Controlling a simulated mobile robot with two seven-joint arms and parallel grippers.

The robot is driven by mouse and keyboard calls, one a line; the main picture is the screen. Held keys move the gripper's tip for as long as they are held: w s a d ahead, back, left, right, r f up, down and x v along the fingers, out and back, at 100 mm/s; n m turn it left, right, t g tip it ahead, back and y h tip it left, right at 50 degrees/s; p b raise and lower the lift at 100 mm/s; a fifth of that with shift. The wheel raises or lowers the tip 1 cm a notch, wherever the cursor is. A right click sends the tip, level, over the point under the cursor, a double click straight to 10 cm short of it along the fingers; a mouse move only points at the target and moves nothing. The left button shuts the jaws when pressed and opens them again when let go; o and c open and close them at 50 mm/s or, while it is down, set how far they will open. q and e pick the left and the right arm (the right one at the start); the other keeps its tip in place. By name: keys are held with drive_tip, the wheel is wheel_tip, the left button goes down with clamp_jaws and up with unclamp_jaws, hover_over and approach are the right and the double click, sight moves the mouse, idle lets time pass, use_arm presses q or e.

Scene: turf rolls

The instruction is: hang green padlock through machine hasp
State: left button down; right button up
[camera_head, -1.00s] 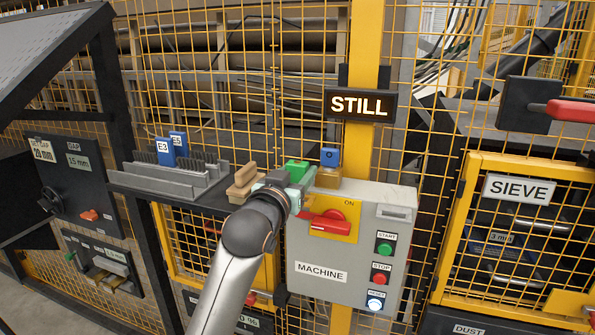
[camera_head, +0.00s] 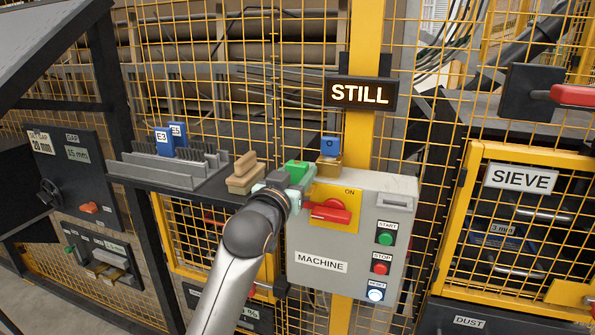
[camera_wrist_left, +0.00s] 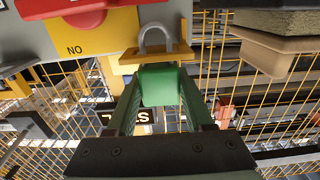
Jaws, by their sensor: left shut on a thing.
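My left gripper (camera_head: 290,180) is shut on the green padlock (camera_head: 297,169) beside the upper left corner of the grey machine box (camera_head: 315,235). In the left wrist view the green body (camera_wrist_left: 160,84) sits between the fingers. Its grey shackle (camera_wrist_left: 156,36) points away from the gripper and overlaps a yellow tab (camera_wrist_left: 140,57), probably the hasp. I cannot tell whether the shackle passes through the tab. My right gripper is not in view.
A blue tag marked O (camera_head: 330,146) stands on a brass-coloured block (camera_head: 329,170) above the box. A tan block (camera_head: 244,175) and a grey rack with blue E3 (camera_head: 165,141) and E5 pieces rest on the shelf at left. Yellow mesh fencing (camera_head: 310,60) stands behind.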

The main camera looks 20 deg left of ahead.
use_arm(q)
drive_tip(key=shift+f, duration=0.35)
drive_tip(key=shift+c, duration=1)
unclamp_jaws()
drive_tip(key=shift+s, duration=0.1)
drive_tip(key=s+b, duration=0.1)
drive_tip(key=s, duration=1.1)
drive_tip(key=shift+s+a, duration=0.2)
drive_tip(key=shift+a, duration=0.05)
drive_tip(key=shift+f, duration=0.15)
